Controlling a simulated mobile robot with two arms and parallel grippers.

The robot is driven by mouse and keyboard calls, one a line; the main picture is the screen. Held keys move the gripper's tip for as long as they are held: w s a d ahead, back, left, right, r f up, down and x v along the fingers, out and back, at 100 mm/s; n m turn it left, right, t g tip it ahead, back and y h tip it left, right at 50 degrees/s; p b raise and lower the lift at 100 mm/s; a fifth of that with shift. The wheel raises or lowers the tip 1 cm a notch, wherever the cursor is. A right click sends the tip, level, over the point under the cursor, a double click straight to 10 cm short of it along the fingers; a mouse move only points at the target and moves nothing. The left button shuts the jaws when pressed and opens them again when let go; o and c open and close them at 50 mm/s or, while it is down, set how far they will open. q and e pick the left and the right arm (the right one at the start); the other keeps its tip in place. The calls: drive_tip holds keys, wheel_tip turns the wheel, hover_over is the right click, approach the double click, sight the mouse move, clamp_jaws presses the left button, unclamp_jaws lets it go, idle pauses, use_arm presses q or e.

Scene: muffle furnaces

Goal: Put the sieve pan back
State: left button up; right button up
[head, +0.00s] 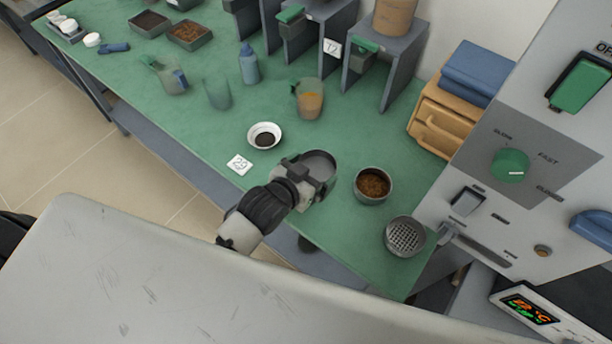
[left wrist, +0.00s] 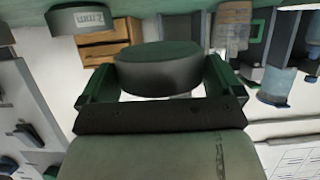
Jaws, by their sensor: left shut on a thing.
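My left gripper (head: 318,172) is shut on a round grey pan (head: 319,163), gripping it by its sides near the front edge of the green bench. In the left wrist view the pan (left wrist: 158,70) sits between the two green fingers (left wrist: 158,88), its dark side wall toward the camera. In the head view its inside looks plain grey and empty. To its right stand a round pan of brown granules (head: 373,184) and a pan with a perforated bottom (head: 405,236). My right gripper is not in view.
A white dish with dark contents (head: 265,135) and a card marked 29 (head: 239,164) lie left of the gripper. A beaker of orange-brown material (head: 310,99) and a wooden drawer box (head: 445,118) stand behind. A large grey machine (head: 530,165) borders the right.

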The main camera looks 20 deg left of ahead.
use_arm(q)
drive_tip(key=shift+w+a+f, duration=0.55)
drive_tip(key=shift+a, duration=0.25)
drive_tip(key=shift+a+f, duration=0.1)
drive_tip(key=shift+f, duration=2)
drive_tip(key=shift+f, duration=0.2)
drive_tip(key=o, duration=0.9)
drive_tip(key=shift+r, duration=0.3)
drive_tip(key=v, duration=1.2)
drive_tip(key=shift+f, duration=0.15)
